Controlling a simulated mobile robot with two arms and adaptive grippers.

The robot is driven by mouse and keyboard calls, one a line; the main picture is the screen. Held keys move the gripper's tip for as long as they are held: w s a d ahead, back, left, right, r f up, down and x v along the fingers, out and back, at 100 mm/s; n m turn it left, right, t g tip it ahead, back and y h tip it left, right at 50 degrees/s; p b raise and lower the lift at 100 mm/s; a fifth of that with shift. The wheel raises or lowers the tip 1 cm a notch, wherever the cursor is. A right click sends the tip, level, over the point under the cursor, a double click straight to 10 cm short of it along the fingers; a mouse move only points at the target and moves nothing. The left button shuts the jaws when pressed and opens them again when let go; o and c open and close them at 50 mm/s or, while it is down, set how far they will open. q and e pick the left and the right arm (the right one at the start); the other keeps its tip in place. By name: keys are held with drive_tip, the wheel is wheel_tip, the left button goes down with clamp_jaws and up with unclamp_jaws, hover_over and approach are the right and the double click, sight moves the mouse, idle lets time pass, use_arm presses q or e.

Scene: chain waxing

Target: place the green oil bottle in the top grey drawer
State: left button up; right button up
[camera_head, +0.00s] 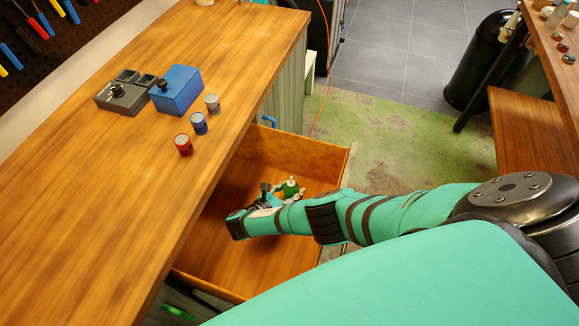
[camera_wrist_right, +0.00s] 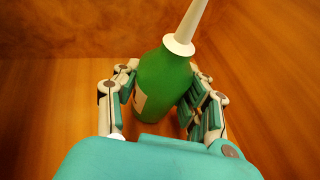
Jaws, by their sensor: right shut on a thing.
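The green oil bottle (camera_wrist_right: 162,85) has a white conical nozzle and stands between the fingers of my right gripper (camera_wrist_right: 163,100). In the head view the bottle (camera_head: 290,187) shows small inside the open drawer (camera_head: 230,262), which has a wooden interior. My right gripper (camera_head: 287,193) is shut on the bottle, inside the drawer. The forearm crosses the drawer's near side and hides part of it. Whether the bottle's base touches the drawer floor is hard to tell. My left gripper is not in view.
The wooden worktop (camera_head: 100,200) lies left of the drawer. The drawer floor around the gripper is bare.

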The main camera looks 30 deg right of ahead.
drive_tip(key=shift+f, duration=0.8)
drive_tip(key=o, duration=1.2)
drive_tip(key=shift+o, duration=0.2)
drive_tip(key=shift+a+r, duration=0.1)
drive_tip(key=shift+a, duration=0.05)
drive_tip(key=v, duration=1.1)
drive_tip(key=shift+a+r, duration=0.15)
drive_tip(key=shift+a, duration=0.2)
